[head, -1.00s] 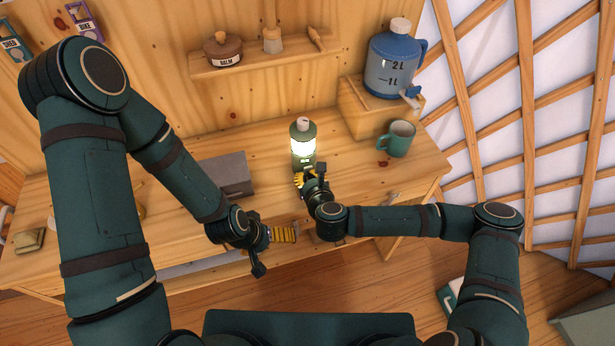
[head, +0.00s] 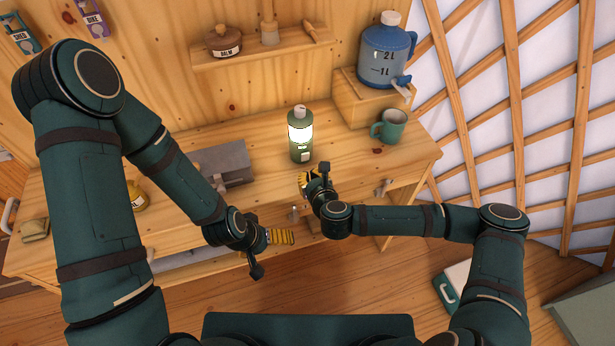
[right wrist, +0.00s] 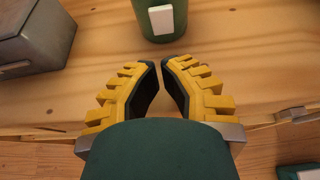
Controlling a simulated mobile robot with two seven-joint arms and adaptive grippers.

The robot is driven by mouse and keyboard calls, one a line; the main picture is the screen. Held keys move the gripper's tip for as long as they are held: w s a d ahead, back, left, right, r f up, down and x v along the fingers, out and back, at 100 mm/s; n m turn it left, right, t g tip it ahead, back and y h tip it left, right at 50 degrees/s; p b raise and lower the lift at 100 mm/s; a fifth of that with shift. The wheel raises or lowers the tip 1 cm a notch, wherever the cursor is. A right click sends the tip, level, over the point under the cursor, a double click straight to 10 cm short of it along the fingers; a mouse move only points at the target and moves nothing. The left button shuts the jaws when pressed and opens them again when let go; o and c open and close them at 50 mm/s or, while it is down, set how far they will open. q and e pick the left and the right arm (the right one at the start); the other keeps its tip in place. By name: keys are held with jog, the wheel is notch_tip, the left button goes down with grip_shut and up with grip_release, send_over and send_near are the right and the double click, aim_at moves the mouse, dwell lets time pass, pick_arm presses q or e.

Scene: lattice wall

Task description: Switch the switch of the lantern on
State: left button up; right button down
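The lantern (head: 301,151) stands upright on the wooden workbench, green with a bright, glowing middle. Its green base (right wrist: 145,22) is at the top of the right wrist view, with a pale rectangular switch (right wrist: 162,19) facing me. My right gripper (right wrist: 161,64) is in front of the lantern, apart from it. Its yellow fingertips are nearly together with nothing between them. My left gripper (head: 282,236) hangs before the bench's front edge, left of the right one. Its fingers overlap in the head view, so its opening is unclear.
A grey box (head: 226,160) lies left of the lantern. A teal mug (head: 390,126) and a blue water jug (head: 387,55) on a wooden box (head: 362,101) are to the right. A shelf (head: 262,50) is on the wall behind. The bench between mug and lantern is clear.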

jog(key=s+d+r, duration=0.1)
jog(key=s+d, duration=0.2)
jog(key=s, duration=0.5)
jog(key=shift+s+r, duration=0.25)
jog(key=s+a+f+n+g+y+b, duration=0.25)
jog(key=s+f+n+g, duration=0.45)
jog(key=n, duration=0.9)
jog(key=s+d+f+n+g+h, duration=0.1)
jog(key=d+n, duration=0.3)
jog(key=n, duration=0.3)
jog(key=s+d+f+n+g+h+b, duration=0.1)
jog(key=d+n+g+h, duration=0.1)
jog(key=d+n, duration=0.3)
jog(key=shift+s+d+f+n, duration=0.25)
jog(key=shift+n, duration=0.95)
